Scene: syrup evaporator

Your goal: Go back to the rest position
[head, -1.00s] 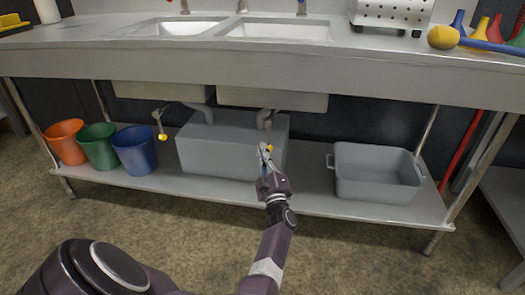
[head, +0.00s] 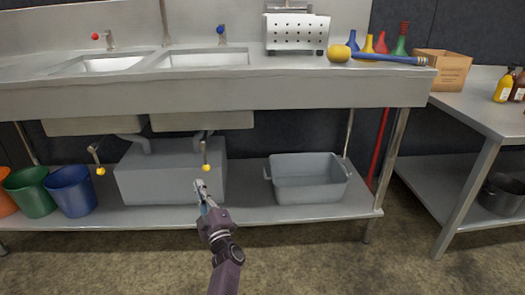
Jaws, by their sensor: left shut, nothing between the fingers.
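My left gripper (head: 201,189) is shut and empty. It is in front of the grey box (head: 150,181) on the lower shelf, just below the yellow-knobbed lever (head: 205,160) under the right sink basin. A small gap shows between the fingertips and the yellow knob. A second yellow-knobbed lever (head: 97,160) hangs under the left basin. My right gripper is not in view.
The steel sink counter (head: 200,98) runs across above my gripper. A grey tub (head: 308,180) and blue bucket (head: 71,191) stand on its lower shelf. A side table (head: 475,110) stands at right. The floor in front is clear.

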